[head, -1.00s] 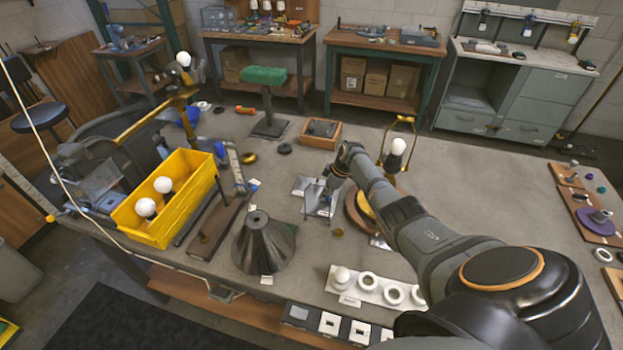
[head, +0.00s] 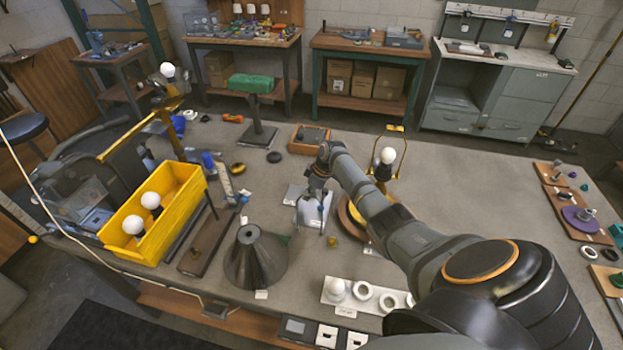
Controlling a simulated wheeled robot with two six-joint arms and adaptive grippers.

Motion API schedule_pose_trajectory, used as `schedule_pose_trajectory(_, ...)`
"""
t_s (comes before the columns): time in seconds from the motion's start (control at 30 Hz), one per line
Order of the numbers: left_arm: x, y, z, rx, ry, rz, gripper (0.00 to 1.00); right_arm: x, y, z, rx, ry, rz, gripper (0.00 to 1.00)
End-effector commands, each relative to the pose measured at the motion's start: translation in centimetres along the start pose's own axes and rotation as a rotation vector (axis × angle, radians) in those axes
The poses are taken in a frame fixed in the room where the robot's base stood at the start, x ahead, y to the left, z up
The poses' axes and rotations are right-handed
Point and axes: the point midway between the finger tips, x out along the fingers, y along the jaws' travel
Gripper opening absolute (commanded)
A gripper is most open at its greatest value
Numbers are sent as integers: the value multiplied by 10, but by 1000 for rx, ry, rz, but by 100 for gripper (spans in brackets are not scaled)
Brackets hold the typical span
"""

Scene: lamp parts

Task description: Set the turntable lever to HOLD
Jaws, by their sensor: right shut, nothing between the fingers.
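The turntable (head: 345,217) is a round brown wooden disc with a yellow part, on the bench right of centre. My right arm covers much of it. A lamp socket with a white bulb (head: 388,156) and a yellow wire frame stands by it, beyond my arm. My right gripper (head: 318,193) is shut and empty, pointing down over a pale grey plate (head: 308,213) left of the turntable. A thin upright part shows just below the fingers. I cannot tell whether it is the lever, or whether the fingers touch it. No HOLD marking is readable. My left gripper is not in view.
A dark cone shade (head: 254,258) stands in front of the plate. A yellow bin (head: 182,207) with bulbs is at left. A white strip (head: 350,308) with rings lies in front. A wooden tray (head: 300,147) sits behind.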

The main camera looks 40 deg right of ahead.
Motion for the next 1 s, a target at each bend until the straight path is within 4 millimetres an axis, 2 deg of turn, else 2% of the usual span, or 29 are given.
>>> schedule_pose_trajectory(0.2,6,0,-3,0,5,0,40,-44,1,1,-2,1,1,0)
schedule_pose_trajectory(0.4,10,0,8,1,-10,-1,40,-65,2,0,0,2,-2,0)
schedule_pose_trajectory(1.0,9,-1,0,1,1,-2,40,-69,1,-1,0,2,-3,0)
